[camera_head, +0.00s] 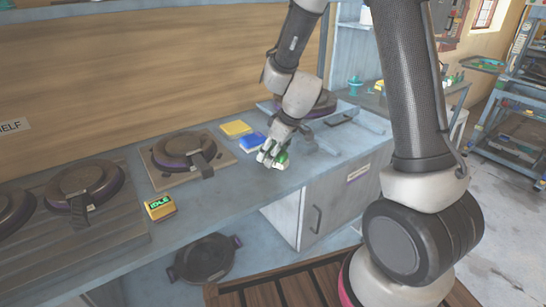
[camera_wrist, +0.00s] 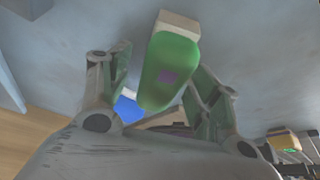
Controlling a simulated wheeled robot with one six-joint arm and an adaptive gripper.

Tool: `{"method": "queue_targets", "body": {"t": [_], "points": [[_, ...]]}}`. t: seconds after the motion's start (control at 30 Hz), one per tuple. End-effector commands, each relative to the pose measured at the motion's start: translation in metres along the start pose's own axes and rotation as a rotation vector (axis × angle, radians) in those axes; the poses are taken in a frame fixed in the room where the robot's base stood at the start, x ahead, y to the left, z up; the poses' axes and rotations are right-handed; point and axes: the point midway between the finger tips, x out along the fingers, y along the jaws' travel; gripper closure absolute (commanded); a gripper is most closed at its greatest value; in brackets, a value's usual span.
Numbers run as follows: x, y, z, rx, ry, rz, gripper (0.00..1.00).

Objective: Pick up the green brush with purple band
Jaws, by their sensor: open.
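The green brush (camera_wrist: 172,62) lies on the grey counter, with a pale block at its far end and a small purple patch on its green body. In the head view the brush (camera_head: 281,160) is partly hidden by my gripper (camera_head: 270,158). My gripper (camera_wrist: 160,85) is open, with one finger on each side of the brush in the wrist view. The brush lies nearer the right finger; I cannot tell whether they touch.
A blue block (camera_head: 250,141) and a yellow block (camera_head: 236,128) lie just left of my gripper. The counter front (camera_head: 225,193) is clear.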

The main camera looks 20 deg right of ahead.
Motion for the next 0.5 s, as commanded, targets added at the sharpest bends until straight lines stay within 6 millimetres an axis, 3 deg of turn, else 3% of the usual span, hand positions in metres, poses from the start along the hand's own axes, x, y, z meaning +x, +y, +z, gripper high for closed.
{"method": "queue_targets", "body": {"t": [0.13, 0.4, 0.5], "points": [[0.0000, 0.0000, 0.0000, 0.000, 0.000, 0.000, 0.38], [0.0000, -0.0001, 0.0000, 0.000, 0.000, 0.000, 0.85], [0.0000, 0.0000, 0.0000, 0.000, 0.000, 0.000, 0.92]]}}
